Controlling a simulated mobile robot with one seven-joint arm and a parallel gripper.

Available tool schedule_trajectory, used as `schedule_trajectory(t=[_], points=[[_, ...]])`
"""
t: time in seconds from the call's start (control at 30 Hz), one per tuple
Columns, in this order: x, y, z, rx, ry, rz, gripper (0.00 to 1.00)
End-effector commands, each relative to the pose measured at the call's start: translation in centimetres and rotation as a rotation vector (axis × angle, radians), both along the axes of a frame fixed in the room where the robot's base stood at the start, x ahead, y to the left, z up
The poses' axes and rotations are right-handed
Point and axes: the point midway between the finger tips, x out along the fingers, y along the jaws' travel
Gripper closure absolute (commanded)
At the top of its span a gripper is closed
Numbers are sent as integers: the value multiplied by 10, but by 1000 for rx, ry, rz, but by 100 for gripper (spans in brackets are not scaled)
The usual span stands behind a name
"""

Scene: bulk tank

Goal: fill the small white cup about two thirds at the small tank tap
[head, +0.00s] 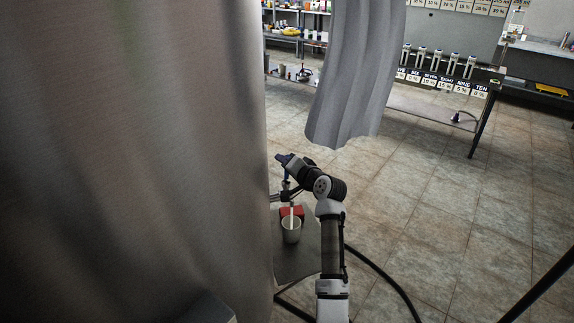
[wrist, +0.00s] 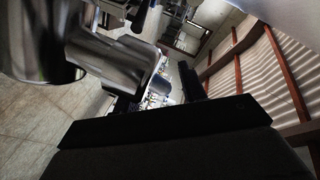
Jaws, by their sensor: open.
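The small white cup (head: 291,235) stands upright on a dark stand top (head: 296,265) beside the large steel tank (head: 140,150) in the head view. A thin pale strip shows above its rim; I cannot tell what it is, nor the cup's fill level. My gripper (head: 282,196) is above and behind the cup, close to the tank's edge, and small in this view. In the wrist view my gripper (wrist: 156,88) is open, with nothing seen between its dark fingers.
A red block (head: 286,212) sits just behind the cup. A grey hanging curtain (head: 352,75) is beyond my arm. A black hose (head: 385,275) curves over the tiled floor. Benches (head: 530,80) stand at the back right; the floor between is clear.

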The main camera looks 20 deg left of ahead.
Motion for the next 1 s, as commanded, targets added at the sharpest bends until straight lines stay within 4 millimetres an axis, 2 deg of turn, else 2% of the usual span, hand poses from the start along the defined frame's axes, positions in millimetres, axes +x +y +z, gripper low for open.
schedule_trajectory(t=[0.13, 0.27, 0.6, 0.73, 1.0], points=[[-2, -3, 0, 0, 0, 0, 59], [-12, -15, 2, 2, -1, -1, 59], [-60, -71, 18, 1, -3, -3, 59], [-75, -87, 24, 1, -1, -2, 59], [-88, -101, 30, 0, -1, -1, 59]])
